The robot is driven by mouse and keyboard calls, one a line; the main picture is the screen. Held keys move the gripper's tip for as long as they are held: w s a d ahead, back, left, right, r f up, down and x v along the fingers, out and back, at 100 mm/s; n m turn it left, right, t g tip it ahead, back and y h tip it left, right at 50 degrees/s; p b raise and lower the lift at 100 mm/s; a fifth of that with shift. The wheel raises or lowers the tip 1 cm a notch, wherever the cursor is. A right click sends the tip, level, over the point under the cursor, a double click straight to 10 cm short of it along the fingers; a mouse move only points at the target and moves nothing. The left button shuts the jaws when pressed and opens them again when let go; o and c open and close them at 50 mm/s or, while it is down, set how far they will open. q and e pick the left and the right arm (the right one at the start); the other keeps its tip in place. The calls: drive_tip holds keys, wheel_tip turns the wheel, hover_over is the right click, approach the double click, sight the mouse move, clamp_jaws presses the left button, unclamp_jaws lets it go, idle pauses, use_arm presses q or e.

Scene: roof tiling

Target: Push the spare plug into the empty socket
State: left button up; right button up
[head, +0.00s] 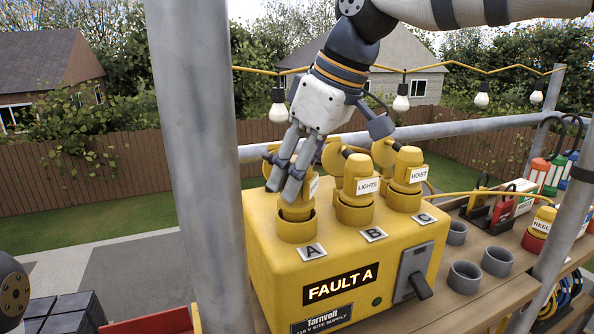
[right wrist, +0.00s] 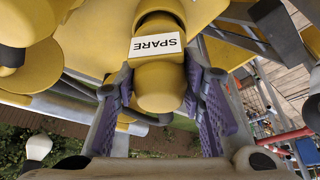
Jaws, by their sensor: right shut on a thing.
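The yellow spare plug (right wrist: 158,88), labelled SPARE, sits between the two fingers of my right gripper (head: 290,188). The gripper is shut on it, and its fingers (right wrist: 155,105) lie on both sides of the plug in the right wrist view. In the head view the plug's lower end (head: 297,208) is at the mouth of socket A (head: 298,229), the leftmost on the yellow supply box (head: 265,265). The fingers hide much of the plug, and I cannot tell how deep it sits. My left gripper is not in view.
The LIGHTS plug (head: 360,175) stands in socket B and the HOIST plug (head: 406,170) in socket C. A switch lever (head: 420,286) is on the box front. Grey cups (head: 464,277) and a REEL plug (head: 540,222) are at right. A scaffold pole (head: 195,150) rises at left.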

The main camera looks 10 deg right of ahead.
drive_tip(key=shift+f, duration=0.6)
idle(0.3)
drive_tip(key=o, duration=1)
drive_tip(key=v, duration=1.1)
